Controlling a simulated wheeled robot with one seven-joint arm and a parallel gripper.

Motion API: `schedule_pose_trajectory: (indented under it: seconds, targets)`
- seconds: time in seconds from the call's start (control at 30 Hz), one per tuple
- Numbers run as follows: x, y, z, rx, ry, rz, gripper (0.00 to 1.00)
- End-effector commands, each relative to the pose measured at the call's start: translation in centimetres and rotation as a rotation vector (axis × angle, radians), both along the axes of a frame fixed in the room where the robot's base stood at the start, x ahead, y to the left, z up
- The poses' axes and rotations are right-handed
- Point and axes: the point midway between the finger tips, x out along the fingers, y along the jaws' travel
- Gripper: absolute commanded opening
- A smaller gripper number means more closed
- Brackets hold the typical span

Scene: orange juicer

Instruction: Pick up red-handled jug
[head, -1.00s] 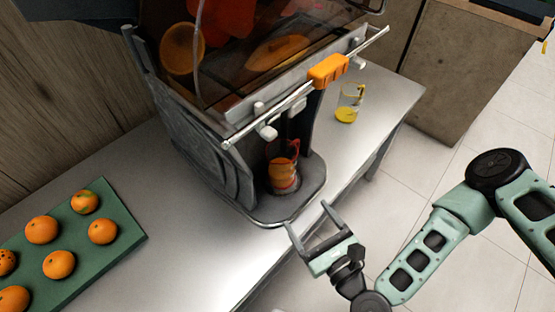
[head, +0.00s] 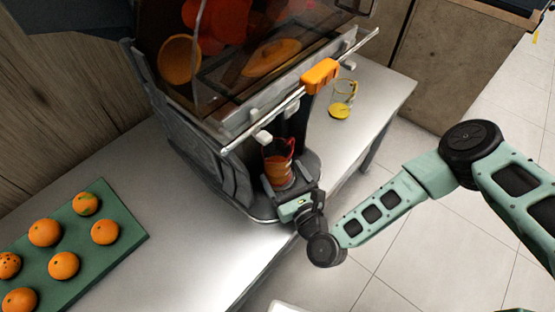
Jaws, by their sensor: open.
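The red-handled jug (head: 278,168) stands upright in the bay of the juicer (head: 205,150), under the orange latch. It looks clear with orange-red contents, and its red handle is on its right side. My gripper (head: 288,186) is open at the front of the bay, its fingers reaching in toward the lower part of the jug. The fingers appear to be on either side of the jug's base or just in front of it; I cannot tell whether they touch it. The jug's bottom is partly hidden by the gripper.
A green tray (head: 118,255) with several oranges lies at the left. The juicer's front bar and orange latch (head: 320,75) overhang the bay.

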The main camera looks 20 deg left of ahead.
Motion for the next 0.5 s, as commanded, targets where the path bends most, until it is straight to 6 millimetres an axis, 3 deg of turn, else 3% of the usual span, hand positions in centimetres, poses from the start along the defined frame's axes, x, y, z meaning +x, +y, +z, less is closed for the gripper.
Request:
schedule_pose_trajectory:
  seconds: [0.3, 0.5]
  targets:
    - [3.2, 2.8, 0.0, -0.001, -0.004, 0.001, 0.79]
    - [3.7, 3.2, -0.2, -0.001, -0.001, 0.0, 0.79]
